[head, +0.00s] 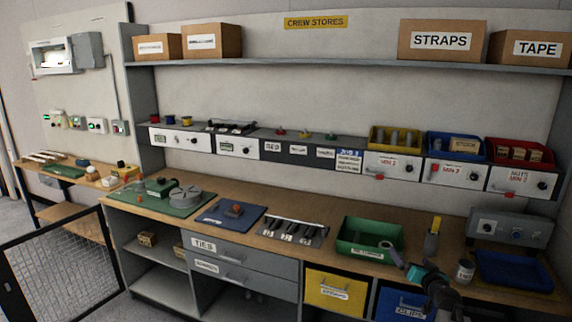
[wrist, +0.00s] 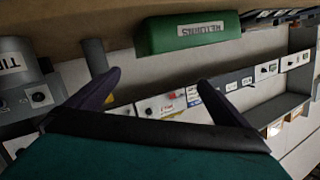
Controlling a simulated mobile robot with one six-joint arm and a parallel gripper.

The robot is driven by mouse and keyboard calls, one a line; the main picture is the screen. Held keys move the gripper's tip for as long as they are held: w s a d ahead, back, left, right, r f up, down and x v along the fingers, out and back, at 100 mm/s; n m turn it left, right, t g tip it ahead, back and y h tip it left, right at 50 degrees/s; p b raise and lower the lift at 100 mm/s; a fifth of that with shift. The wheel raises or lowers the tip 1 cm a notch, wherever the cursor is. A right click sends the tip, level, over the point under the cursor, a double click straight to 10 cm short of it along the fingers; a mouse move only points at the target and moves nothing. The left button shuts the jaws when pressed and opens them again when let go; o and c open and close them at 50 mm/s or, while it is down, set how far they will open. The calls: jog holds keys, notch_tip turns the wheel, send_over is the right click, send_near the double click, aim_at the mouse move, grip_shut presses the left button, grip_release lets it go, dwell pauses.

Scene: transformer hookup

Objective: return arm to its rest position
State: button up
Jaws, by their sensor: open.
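My gripper (head: 408,256) shows at the lower right of the head view, over the front of the bench by the green bin. Its teal body and dark arm links are seen there, and the arm is bent low at the picture's bottom edge. In the wrist view my gripper (wrist: 159,76) has its two dark purple fingers spread wide with nothing between them. The view there is upside down. The green bin (wrist: 187,32) shows beyond the fingertips, apart from them. The rest position itself has no mark that I can see.
The green bin (head: 345,245) sits left of my gripper on the bench. A yellow-topped tool (head: 432,238), a can (head: 465,271) and a blue tray (head: 513,272) stand close on the right.

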jog(key=s+a+f+m+g+h, duration=0.1)
jog(key=s+a+f+g, duration=0.3)
jog(key=f, duration=0.6)
jog(key=s+a+f+m+t+h+b, duration=0.1)
jog(key=s+a+f, duration=0.1)
jog(key=a+f, duration=0.55)
jog(key=s+a+f+m+g+h, duration=0.1)
jog(key=s+a+f+g, duration=0.2)
jog(key=f, duration=0.8)
jog(key=s+a+f+g, duration=0.3)
jog(key=s+f, duration=0.5)
jog(key=s, duration=0.1)
jog(key=s+a+f+g, duration=0.3)
jog(key=s+f, duration=0.5)
jog(key=s, duration=0.2)
jog(key=s+a+n+g+y, duration=0.1)
jog(key=s+a+n+g, duration=0.2)
jog(key=s, duration=0.9)
jog(key=s+a+n+g+y, duration=0.2)
jog(key=s+a+n+g, duration=0.2)
jog(key=s, duration=0.8)
jog(key=g, duration=0.2)
jog(key=shift+s+a+f+g+b, duration=0.2)
jog(key=shift+s+f+g+b, duration=0.1)
jog(key=shift+s+f+b, duration=0.1)
